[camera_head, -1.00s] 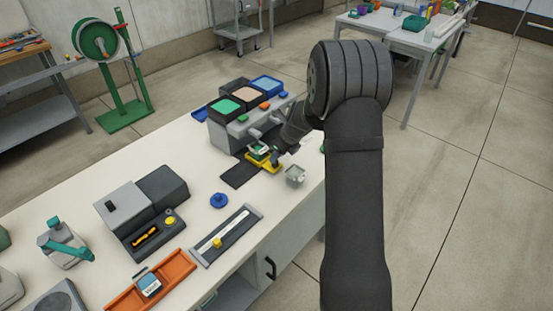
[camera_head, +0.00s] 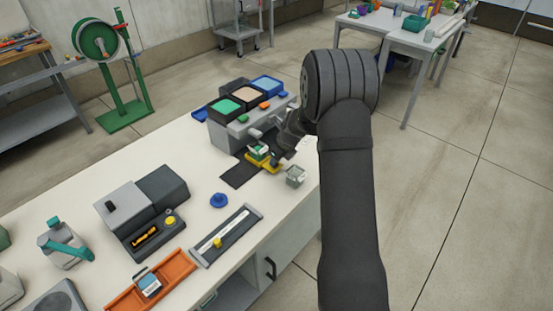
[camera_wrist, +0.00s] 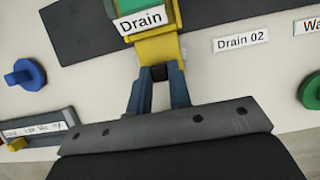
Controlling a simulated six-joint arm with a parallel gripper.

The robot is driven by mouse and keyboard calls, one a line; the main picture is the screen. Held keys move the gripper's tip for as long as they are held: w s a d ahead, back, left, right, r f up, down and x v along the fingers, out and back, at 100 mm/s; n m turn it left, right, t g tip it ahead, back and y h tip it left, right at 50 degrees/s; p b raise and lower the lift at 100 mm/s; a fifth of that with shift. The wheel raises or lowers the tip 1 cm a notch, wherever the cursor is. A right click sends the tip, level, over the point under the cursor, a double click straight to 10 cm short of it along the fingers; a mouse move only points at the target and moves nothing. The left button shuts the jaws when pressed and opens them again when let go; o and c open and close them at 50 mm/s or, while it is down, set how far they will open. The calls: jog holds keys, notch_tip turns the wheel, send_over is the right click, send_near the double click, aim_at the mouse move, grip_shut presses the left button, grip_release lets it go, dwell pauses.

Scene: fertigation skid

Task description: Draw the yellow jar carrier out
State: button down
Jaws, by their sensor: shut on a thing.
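The yellow jar carrier (camera_head: 265,166) sits at the dark mat in front of the grey dispenser unit. In the wrist view the carrier (camera_wrist: 155,48) bears a jar with a white "Drain" label (camera_wrist: 141,19) and green above it. My gripper (camera_wrist: 159,73) is shut on the near yellow end of the carrier, with a finger on each side. In the head view my gripper (camera_head: 277,162) is small and partly hidden by my arm. The top of the jar is cut off in the wrist view.
A "Drain 02" label (camera_wrist: 240,40) lies right of the carrier. A blue knob (camera_head: 219,200) and a slider panel (camera_head: 226,236) are nearer. The bench edge is close on the right.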

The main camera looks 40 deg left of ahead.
jog(key=s, duration=1.1)
jog(key=shift+s, duration=0.25)
jog(key=c, duration=1.3)
grip_release()
jog(key=shift+s, duration=0.1)
jog(key=shift+d+r, duration=0.15)
jog(key=shift+r, duration=0.4)
jog(key=v, duration=1.6)
jog(key=shift+d+r, duration=0.15)
jog(key=shift+d, duration=0.05)
jog(key=x, duration=1.7)
jog(key=shift+a+f, duration=0.15)
jog(key=shift+f, duration=0.1)
